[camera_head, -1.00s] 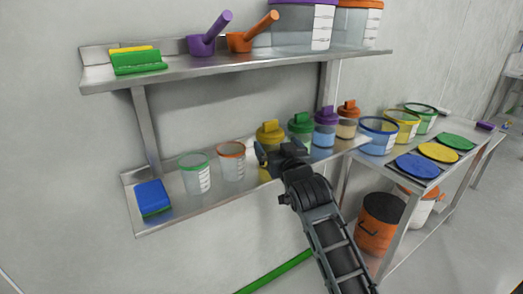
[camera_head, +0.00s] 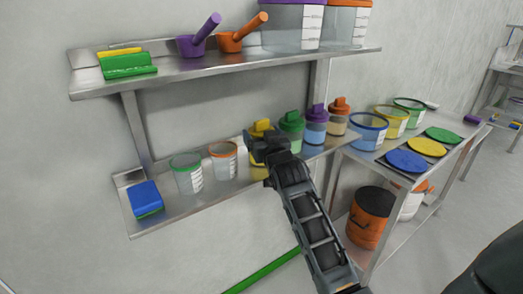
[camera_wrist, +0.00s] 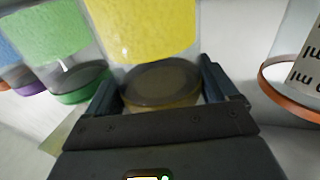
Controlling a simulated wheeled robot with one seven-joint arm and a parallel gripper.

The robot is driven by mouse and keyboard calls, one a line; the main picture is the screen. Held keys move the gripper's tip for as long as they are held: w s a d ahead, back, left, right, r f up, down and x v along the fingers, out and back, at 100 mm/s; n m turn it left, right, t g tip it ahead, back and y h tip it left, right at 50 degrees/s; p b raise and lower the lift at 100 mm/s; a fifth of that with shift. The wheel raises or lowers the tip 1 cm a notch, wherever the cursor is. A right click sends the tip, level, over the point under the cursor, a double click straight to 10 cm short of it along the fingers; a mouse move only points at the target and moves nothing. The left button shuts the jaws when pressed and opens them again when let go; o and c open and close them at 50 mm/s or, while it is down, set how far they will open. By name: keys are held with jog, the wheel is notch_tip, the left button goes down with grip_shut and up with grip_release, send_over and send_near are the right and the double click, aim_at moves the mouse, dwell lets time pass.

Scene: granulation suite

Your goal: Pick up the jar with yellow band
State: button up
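The jar with yellow band (camera_head: 259,128) stands on the lower wall shelf, left of the green-lidded jar (camera_head: 291,123). My gripper (camera_head: 262,146) covers much of its front in the head view. In the wrist view, the jar (camera_wrist: 145,32) is straight ahead, with a wide yellow area and a clear part near a dark round end. My gripper (camera_wrist: 163,92) is open, with one finger on each side of the jar's near part. The fingers are very close to its wall; I cannot tell whether they touch it.
An orange-rimmed beaker (camera_head: 223,164) stands close on the left of the jar, and a green-rimmed one (camera_head: 187,176) beyond it. Purple-lidded (camera_head: 316,124) and orange-lidded (camera_head: 338,113) jars stand to the right. The upper shelf (camera_head: 200,70) runs above.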

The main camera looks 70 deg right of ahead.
jog(key=c, duration=1.3)
jog(key=shift+c, duration=0.3)
jog(key=shift+r, duration=0.1)
